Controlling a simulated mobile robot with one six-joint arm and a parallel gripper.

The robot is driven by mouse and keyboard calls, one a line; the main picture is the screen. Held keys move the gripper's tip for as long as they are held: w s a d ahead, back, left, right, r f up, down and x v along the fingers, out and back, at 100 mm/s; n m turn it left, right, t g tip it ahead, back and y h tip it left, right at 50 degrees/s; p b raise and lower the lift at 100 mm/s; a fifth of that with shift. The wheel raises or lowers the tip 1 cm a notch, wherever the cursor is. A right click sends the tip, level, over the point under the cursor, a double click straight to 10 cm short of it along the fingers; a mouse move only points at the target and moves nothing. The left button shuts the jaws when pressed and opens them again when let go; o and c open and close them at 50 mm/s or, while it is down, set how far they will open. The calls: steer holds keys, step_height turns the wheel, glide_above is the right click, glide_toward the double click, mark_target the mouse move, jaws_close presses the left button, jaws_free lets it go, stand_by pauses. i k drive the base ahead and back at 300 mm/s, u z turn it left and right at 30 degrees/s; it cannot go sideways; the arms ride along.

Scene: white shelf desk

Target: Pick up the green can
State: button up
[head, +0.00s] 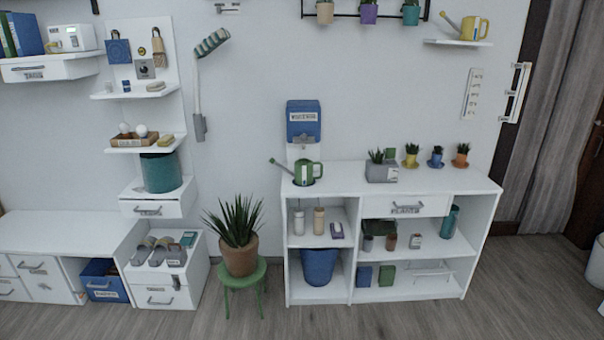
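A green watering can (307,173) stands upright on the left end of the white shelf desk's top (345,181). It has a pale band around its body. Its long thin spout points left and up, and its handle is on the right. It sits below a blue box-like dispenser (303,120) on the wall. Nothing is seen touching the can except the surface under it. My gripper is not in view.
Several small potted plants and a grey planter (381,173) stand to the can's right on the desk. A potted plant (239,250) on a green stool (243,276) stands left of the desk. A yellow watering can (474,28) sits on a wall shelf. The floor in front is clear.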

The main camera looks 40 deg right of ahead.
mark_target(303, 175)
steer(key=u, duration=0.25)
steer(key=i, duration=0.95)
steer(key=z, duration=0.3)
